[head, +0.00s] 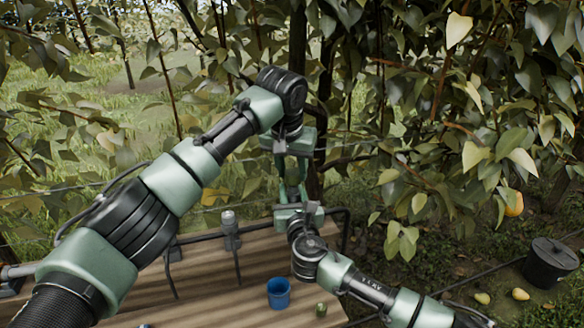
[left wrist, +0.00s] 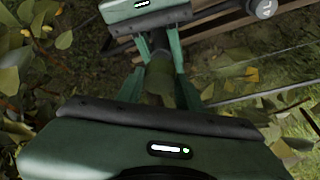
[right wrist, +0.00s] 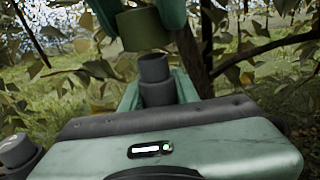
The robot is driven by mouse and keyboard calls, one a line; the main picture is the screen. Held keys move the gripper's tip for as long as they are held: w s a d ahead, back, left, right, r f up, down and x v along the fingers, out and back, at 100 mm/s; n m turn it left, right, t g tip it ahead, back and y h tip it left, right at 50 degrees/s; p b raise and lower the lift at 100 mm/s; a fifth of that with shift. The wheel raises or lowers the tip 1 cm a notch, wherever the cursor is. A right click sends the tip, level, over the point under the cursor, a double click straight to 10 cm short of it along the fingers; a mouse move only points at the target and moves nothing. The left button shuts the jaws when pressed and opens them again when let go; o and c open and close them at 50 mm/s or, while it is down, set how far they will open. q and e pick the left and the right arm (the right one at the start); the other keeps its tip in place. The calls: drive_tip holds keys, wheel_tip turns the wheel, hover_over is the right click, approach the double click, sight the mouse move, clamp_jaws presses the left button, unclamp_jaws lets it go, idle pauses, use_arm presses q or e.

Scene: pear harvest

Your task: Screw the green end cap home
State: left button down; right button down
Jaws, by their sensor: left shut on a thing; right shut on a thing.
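The green end cap (right wrist: 144,30) is olive green and sits between the fingers of my left gripper (head: 292,180), which points down. It also shows in the left wrist view (left wrist: 160,93). My right gripper (head: 298,204) points up from below and is shut on a dark grey tube (right wrist: 156,80), whose open end faces up. The tube shows beyond the cap in the left wrist view (left wrist: 158,66). In the right wrist view the cap is above the tube mouth and a little left, with a thin gap showing. The fingers mostly hide both parts in the head view.
The wooden bench (head: 215,265) carries a blue cup (head: 278,293), a small green cylinder (head: 320,309) and a grey fitting on a stand (head: 230,228). A dark bucket (head: 548,265) and pears (head: 520,294) are on the ground at right. Leafy branches (head: 470,130) hang close behind.

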use_arm(q)
drive_tip(key=shift+f, duration=0.65)
drive_tip(key=shift+f, duration=0.55)
drive_tip(key=m, duration=0.1)
drive_tip(key=m+h, duration=0.1)
drive_tip(key=m, duration=0.1)
drive_tip(key=m+g, duration=0.1)
drive_tip(key=m, duration=0.1)
drive_tip(key=shift+w+a+h, duration=0.1)
drive_tip(key=shift+a+h, duration=0.15)
drive_tip(key=shift+h, duration=0.15)
drive_tip(key=m, duration=0.2)
drive_tip(key=m+g+h, duration=0.1)
drive_tip(key=m, duration=0.1)
drive_tip(key=shift+w+a+m, duration=0.15)
drive_tip(key=shift+m, duration=0.25)
drive_tip(key=c, duration=0.9)
unclamp_jaws()
